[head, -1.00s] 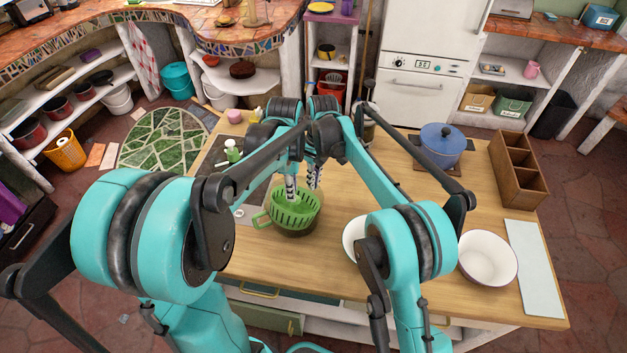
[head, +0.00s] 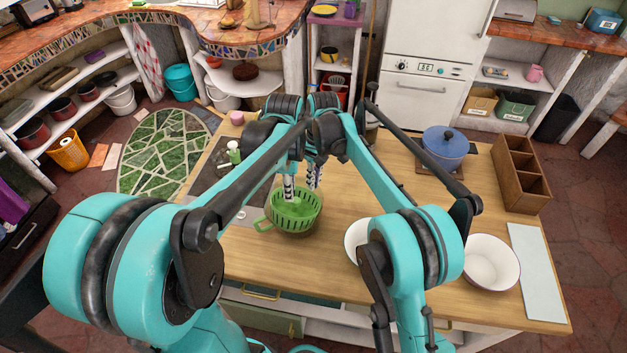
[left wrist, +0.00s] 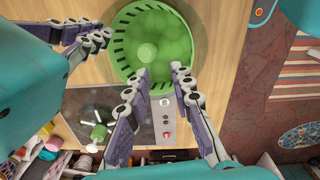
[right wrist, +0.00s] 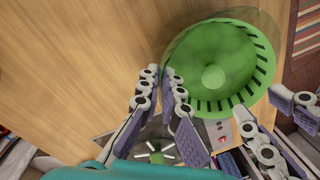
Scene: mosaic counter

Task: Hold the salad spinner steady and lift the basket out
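The green slotted basket (head: 293,212) sits in the clear salad spinner bowl (head: 293,231) on the counter. One finger overlaps the basket's edge (right wrist: 210,108) in that view. I cannot tell whether it grips the bowl wall or basket.
A white bowl (head: 491,262), a blue pot (head: 446,143) and a wooden divided box (head: 520,172) stand on the right of the counter. A second white bowl (head: 356,236) is partly behind my right arm. A dark panel (head: 226,174) lies left of the spinner.

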